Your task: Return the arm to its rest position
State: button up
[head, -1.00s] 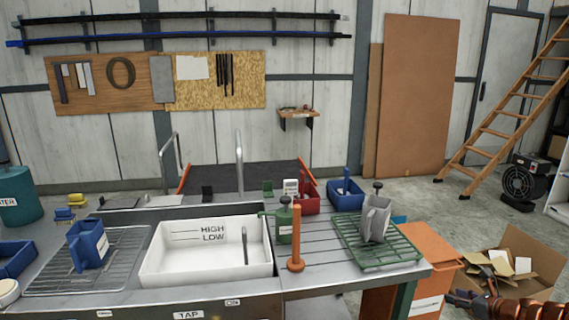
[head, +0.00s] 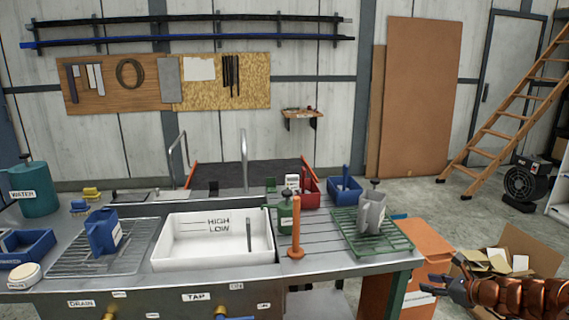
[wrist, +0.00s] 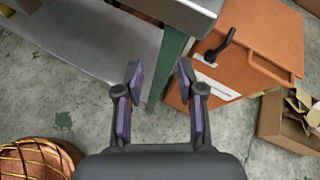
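My gripper (head: 440,284) is at the lower right of the head view, just right of the workbench's front right corner. In the wrist view my gripper (wrist: 159,80) has its two fingers apart with nothing between them. It points down past the bench (wrist: 95,50) and its green leg toward the concrete floor. My copper-coloured arm reaches in from the right edge of the head view.
An orange bin (head: 425,258) stands beside the bench, close to my gripper; it also shows in the wrist view (wrist: 255,45). An open cardboard box (head: 540,260) with scraps lies behind my arm. The bench (head: 330,255) holds a white sink tray (head: 185,262) and a green rack (head: 400,247).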

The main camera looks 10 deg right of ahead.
jog(key=s+a+r+n+g+y+p, duration=0.15)
jog(key=a+r+n, duration=0.25)
jog(key=a, duration=0.5)
jog(key=a+r+n+g+y, duration=0.15)
jog(key=a+r+n, duration=0.25)
jog(key=a, duration=0.5)
jog(key=s+a+r+n+g+y+p, duration=0.1)
jog(key=a+r+n+g, duration=0.3)
jog(key=a, duration=0.6)
jog(key=s+a+r+n+g+h+p, duration=0.1)
jog(key=s+a+r+n+g, duration=0.2)
jog(key=s+a+n, duration=0.7)
jog(key=s+d+r+n+g+h+p, duration=0.1)
jog(key=s+n+h, duration=0.6)
jog(key=s, duration=1.7)
jog(key=shift+d+n+g+p, duration=0.3)
jog(key=shift+d+g+p, duration=0.45)
jog(key=shift+g, duration=0.45)
jog(key=shift+a, duration=0.1)
